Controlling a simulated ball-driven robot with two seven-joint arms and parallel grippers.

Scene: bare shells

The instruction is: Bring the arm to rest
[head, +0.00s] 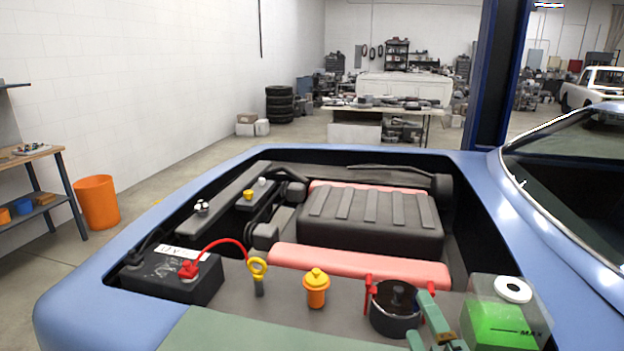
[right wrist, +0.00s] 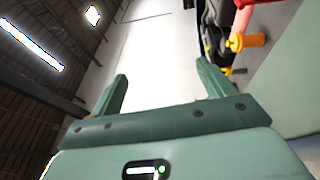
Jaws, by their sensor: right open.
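My right gripper (head: 420,316) shows at the bottom right of the head view, in front of the dark round pot with red clips (head: 396,312) and left of the green-filled tank (head: 497,325). In the right wrist view my right gripper (right wrist: 162,76) has its two green fingers wide apart, with nothing between them. They point at a pale wall and floor, and the view is strongly tilted. My left gripper is not in view.
A blue car's open engine bay holds a black battery (head: 172,275), a yellow dipstick ring (head: 258,268), an orange cap (head: 316,288) and a dark engine cover (head: 370,220). A pale green sheet (head: 250,332) lies on the front edge. An orange bin (head: 97,202) stands left.

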